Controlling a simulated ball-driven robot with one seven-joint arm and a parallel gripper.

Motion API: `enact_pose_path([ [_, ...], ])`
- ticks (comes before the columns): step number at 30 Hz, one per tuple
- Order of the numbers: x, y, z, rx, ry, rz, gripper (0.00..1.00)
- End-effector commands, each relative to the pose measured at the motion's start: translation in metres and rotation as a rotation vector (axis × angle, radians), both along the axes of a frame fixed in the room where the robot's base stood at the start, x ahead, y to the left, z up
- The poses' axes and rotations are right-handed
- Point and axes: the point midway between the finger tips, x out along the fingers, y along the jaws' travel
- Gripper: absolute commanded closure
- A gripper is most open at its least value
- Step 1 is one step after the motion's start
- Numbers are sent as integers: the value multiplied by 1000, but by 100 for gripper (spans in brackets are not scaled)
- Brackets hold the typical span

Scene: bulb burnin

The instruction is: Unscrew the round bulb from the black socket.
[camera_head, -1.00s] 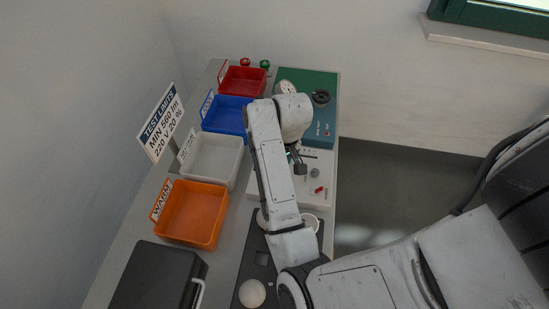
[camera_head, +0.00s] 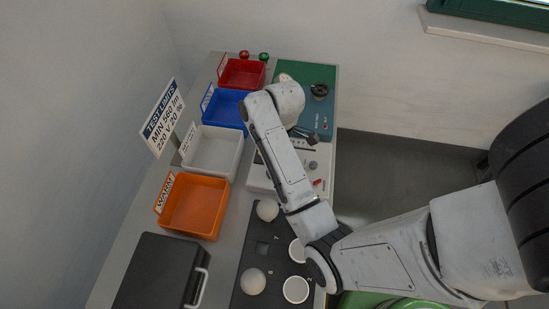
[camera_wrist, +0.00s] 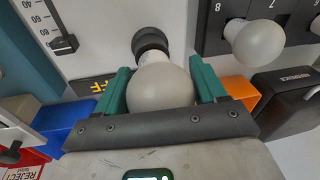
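In the wrist view the round white bulb (camera_wrist: 160,90) sits with its neck in the black socket (camera_wrist: 150,42) on the pale panel. My gripper (camera_wrist: 162,78) has its two green fingers on either side of the bulb's globe. No clear gap shows between fingers and glass, but whether they press on it is not clear. In the head view my gripper (camera_head: 303,134) is over the pale test panel (camera_head: 258,178), mostly behind my arm. The bulb and socket are hidden there.
A black rack (camera_head: 240,295) with round white bulbs (camera_head: 253,281) and white-rimmed round items (camera_head: 296,289) lies near my arm. Orange (camera_head: 195,207), white (camera_head: 213,152), blue (camera_head: 224,108) and red (camera_head: 242,74) bins line the left. A black case (camera_head: 160,275) stands at front left.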

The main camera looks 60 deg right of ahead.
Motion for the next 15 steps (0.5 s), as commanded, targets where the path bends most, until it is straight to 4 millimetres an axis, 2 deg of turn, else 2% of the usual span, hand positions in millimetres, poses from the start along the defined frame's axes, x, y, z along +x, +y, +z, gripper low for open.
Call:
enact_pose_path([
  [1, 0, 0, 0, 0, 0, 0, 25],
  [3, 0, 0, 0, 0, 1, -1, 18],
  [11, -1, 0, 0, 0, 2, -17, 18],
  [15, -1, -1, 0, -1, 4, -137, 18],
])
